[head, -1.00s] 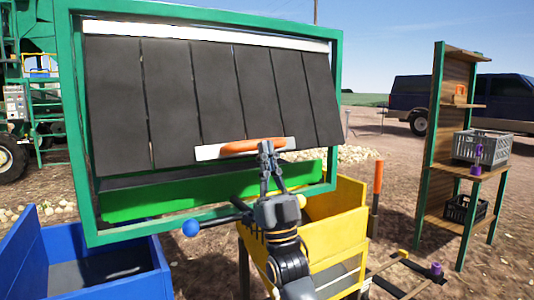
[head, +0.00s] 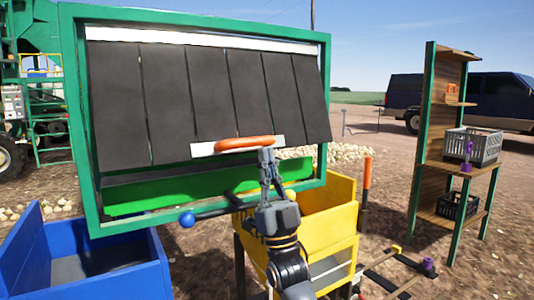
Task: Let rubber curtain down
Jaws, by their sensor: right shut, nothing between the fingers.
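The rubber curtain (head: 211,95) is a row of dark strips hanging from a white bar in a green frame (head: 76,130). Its lower edge stands tilted out from the frame, leaving a gap above a bright green panel (head: 160,192). A white plate (head: 203,149) with an orange handle (head: 244,143) is at the curtain's lower right edge. My right gripper (head: 266,156) is shut and empty, its fingertips just below the right part of the handle; I cannot tell whether they touch it. My left gripper is not in view.
A yellow bin (head: 328,223) stands below right and a blue bin (head: 110,283) at lower left. A blue ball-ended lever (head: 187,220) sticks out below the frame. A wooden shelf (head: 437,150) with crates stands at right, beyond an orange-topped post (head: 367,173).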

